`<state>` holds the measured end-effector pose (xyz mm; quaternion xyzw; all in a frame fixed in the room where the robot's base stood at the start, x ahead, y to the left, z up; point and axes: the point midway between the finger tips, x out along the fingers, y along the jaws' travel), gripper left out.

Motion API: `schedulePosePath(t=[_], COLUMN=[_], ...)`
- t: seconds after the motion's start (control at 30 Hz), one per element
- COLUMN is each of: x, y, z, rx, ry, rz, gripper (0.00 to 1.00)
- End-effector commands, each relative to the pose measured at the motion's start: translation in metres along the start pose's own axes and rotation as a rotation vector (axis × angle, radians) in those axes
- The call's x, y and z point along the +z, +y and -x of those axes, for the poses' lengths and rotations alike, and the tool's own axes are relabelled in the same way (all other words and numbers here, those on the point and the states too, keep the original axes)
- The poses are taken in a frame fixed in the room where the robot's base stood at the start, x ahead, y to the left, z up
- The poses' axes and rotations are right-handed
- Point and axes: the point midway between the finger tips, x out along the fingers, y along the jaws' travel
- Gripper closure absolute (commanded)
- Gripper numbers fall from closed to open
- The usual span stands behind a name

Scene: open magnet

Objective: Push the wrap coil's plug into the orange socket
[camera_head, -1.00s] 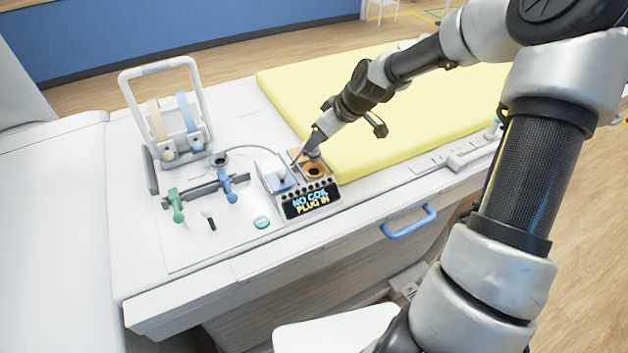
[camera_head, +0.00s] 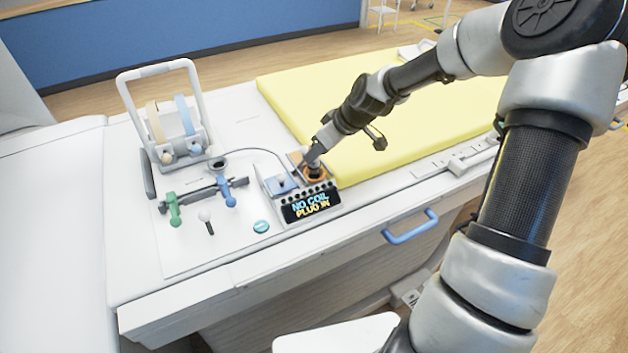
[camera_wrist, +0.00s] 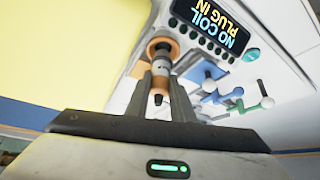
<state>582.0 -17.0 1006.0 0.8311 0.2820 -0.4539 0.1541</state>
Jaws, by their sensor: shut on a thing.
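My gripper (camera_head: 312,160) is shut on the grey plug (camera_wrist: 160,68), seen between the fingers in the wrist view. The plug points at the orange socket (camera_head: 315,177), whose ring also shows in the wrist view (camera_wrist: 162,39). The plug's front end is at the ring's opening; how deep it sits I cannot tell. In the head view my gripper is right over the socket and hides the plug and part of the ring. A dark cable (camera_head: 262,149) runs from a round grey piece (camera_head: 218,164) toward the socket block. The display (camera_head: 311,206) reads "NO COIL PLUG IN".
A blue socket plate (camera_head: 281,184) is left of the orange one. A white frame with tan and blue straps (camera_head: 184,114) stands at the back left. The yellow mattress (camera_head: 350,90) lies behind.

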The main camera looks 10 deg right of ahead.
Motion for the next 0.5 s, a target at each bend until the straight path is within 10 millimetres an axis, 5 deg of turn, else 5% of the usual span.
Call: schedulePosePath(t=[0.5], x=[0.0061], y=[-0.0002], z=[-0.0095], rx=[0.0], ry=[0.0], rz=[0.0], gripper=[1.0])
